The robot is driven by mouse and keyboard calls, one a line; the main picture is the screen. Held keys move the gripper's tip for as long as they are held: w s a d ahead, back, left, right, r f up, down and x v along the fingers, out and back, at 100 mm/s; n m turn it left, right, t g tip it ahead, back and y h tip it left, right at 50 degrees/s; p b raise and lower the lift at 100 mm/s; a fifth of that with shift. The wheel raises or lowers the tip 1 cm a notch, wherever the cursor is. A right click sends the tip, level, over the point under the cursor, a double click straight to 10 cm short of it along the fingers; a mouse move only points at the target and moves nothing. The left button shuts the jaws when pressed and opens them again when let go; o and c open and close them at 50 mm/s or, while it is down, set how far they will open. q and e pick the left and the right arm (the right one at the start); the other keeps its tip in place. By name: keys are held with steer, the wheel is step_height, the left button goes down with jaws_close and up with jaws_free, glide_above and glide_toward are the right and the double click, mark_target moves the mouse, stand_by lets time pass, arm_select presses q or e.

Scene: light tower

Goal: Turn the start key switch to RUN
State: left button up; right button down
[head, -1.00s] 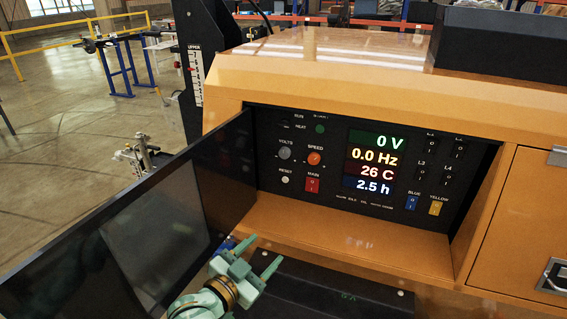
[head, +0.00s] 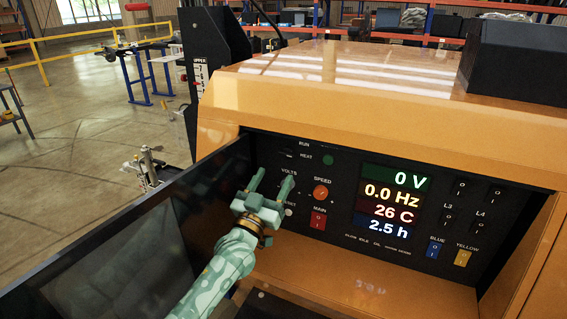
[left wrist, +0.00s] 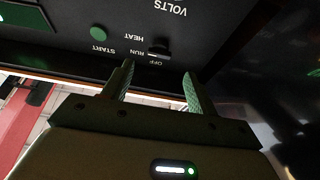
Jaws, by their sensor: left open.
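The start key switch (head: 285,153) is a small dark knob at the upper left of the black control panel (head: 343,173), by the RUN and HEAT labels. In the left wrist view the picture is upside down, and the switch (left wrist: 158,52) shows near the OFF, RUN and HEAT labels. I cannot tell which mark it points to. My left gripper (head: 272,180) is open and empty in front of the panel, below the switch in the head view. In the left wrist view its fingertips (left wrist: 158,72) lie either side of the switch's line, apart from it. My right gripper is not in view.
The dark open door (head: 140,245) stands close to the left of my left arm. A green lamp or button (head: 328,160) sits right of the switch. The orange speed knob (head: 320,192), red main switch (head: 318,220) and lit display (head: 393,204) are nearby.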

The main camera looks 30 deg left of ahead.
mark_target(287, 153)
arm_select(q)
steer(key=b+x, duration=0.1)
steer(key=x, duration=0.5)
steer(key=shift+w, duration=0.2)
steer(key=shift+r, duration=0.1)
steer(key=c, duration=1)
